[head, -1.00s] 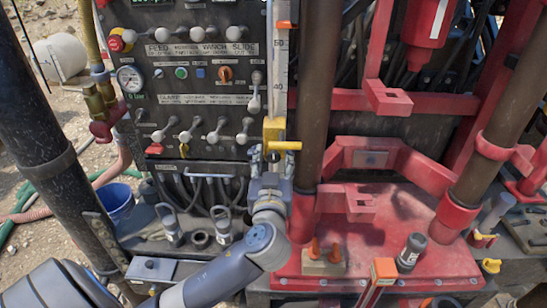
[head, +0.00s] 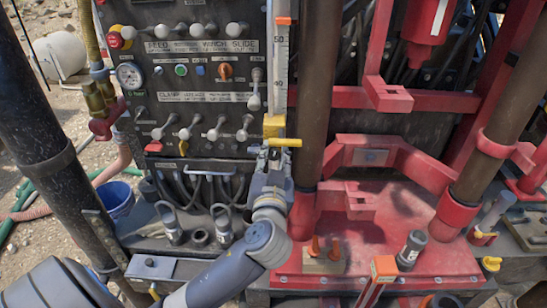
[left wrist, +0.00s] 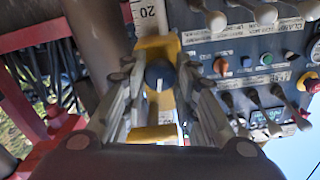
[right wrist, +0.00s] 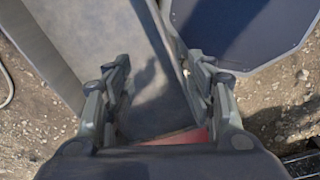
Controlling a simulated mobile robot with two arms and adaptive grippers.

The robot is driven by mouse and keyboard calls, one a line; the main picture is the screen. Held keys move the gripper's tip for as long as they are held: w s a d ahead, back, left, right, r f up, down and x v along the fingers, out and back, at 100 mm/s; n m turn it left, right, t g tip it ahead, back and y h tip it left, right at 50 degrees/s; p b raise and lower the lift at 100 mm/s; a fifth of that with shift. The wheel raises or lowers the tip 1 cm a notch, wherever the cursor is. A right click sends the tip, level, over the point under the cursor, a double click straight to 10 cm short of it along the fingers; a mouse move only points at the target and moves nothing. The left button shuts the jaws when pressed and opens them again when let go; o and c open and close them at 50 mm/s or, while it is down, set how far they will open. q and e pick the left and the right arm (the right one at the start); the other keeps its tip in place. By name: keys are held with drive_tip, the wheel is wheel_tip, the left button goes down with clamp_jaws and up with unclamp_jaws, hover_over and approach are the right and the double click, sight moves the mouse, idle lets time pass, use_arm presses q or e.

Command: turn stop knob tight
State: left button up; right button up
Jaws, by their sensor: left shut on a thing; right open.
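The yellow stop (head: 273,127) sits on the upright measuring scale (head: 281,70), at the right edge of the control panel. In the left wrist view, its dark round stop knob (left wrist: 160,74) faces me in front of the yellow stop body (left wrist: 157,47). My left gripper (head: 275,153) is at the stop from below, its fingers on both sides of the knob and shut on it. The fingers hide the knob in the head view. My right gripper (right wrist: 158,62) is open and empty in the right wrist view; it is not seen in the head view.
The control panel (head: 200,97) with several levers is close left of the stop. A brown vertical pipe (head: 313,100) stands close on the right. A red deck (head: 400,220) lies lower right. Grey panels (right wrist: 75,45) and gravel ground (right wrist: 290,110) surround the right gripper.

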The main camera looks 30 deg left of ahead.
use_arm(q)
drive_tip(key=m, duration=0.4)
drive_tip(key=shift+m, duration=0.3)
drive_tip(key=m, duration=0.3)
drive_tip(key=shift+m, duration=0.4)
drive_tip(key=m, duration=0.3)
drive_tip(key=shift+w+d+f, duration=0.1)
drive_tip(key=shift+m, duration=2.1)
drive_tip(key=o, duration=1)
